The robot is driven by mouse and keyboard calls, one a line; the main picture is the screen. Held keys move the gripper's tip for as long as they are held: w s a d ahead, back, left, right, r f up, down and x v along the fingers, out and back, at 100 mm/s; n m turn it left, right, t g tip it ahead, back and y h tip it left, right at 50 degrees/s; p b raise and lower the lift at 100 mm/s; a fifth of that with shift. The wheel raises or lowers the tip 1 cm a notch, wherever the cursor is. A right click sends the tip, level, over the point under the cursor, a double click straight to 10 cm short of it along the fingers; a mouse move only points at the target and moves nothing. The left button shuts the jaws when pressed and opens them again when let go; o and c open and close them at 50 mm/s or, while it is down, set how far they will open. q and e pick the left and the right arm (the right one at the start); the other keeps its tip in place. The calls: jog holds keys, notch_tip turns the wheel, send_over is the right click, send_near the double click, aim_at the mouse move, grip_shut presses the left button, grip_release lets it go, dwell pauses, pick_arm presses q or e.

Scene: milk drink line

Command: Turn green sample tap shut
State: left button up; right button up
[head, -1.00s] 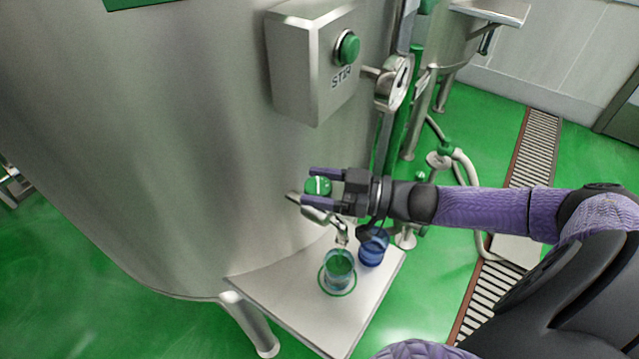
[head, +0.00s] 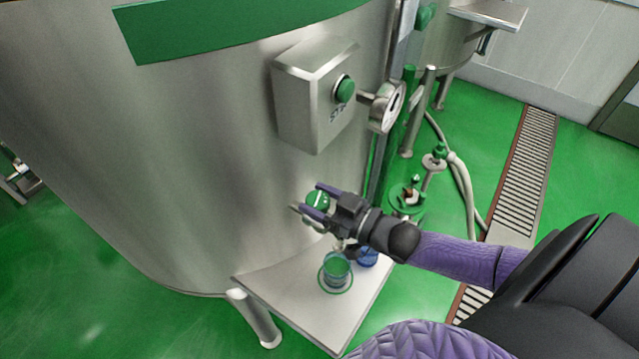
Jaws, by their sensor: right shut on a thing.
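The green sample tap (head: 317,199) has a round green knob with a white line on its face. It sits low on the front of the steel tank. My right gripper (head: 316,202) comes in from the right and is shut on the tap knob, one finger above it and one below. The tap's spout is mostly hidden behind the gripper. A clear cup (head: 336,272) stands below on the steel shelf, inside a green ring marking. My left gripper is not in view.
A blue cup (head: 367,257) stands on the shelf (head: 285,290), partly hidden by my right gripper. The grey STIR box (head: 310,95) with its green button and a round gauge (head: 392,107) are above. A hose and floor drain lie to the right.

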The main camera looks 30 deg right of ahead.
jog(key=m+t+h+p, duration=0.1)
jog(key=m+h+p, duration=0.1)
jog(key=h, duration=0.1)
jog(key=shift+r, duration=0.2)
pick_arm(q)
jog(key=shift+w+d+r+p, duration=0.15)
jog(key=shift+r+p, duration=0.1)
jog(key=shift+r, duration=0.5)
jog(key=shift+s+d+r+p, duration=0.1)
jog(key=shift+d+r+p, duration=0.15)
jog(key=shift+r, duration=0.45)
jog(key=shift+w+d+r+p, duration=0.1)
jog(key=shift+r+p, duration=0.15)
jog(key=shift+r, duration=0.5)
pick_arm(e)
jog(key=shift+f+m+h, duration=0.15)
jog(key=shift+m+h, duration=0.65)
jog(key=shift+h, duration=0.4)
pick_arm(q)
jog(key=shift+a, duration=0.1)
pick_arm(e)
jog(key=o, duration=1.3)
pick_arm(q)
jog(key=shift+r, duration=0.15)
pick_arm(e)
jog(key=s, duration=0.6)
jog(key=s+d, duration=0.1)
jog(key=s, duration=0.3)
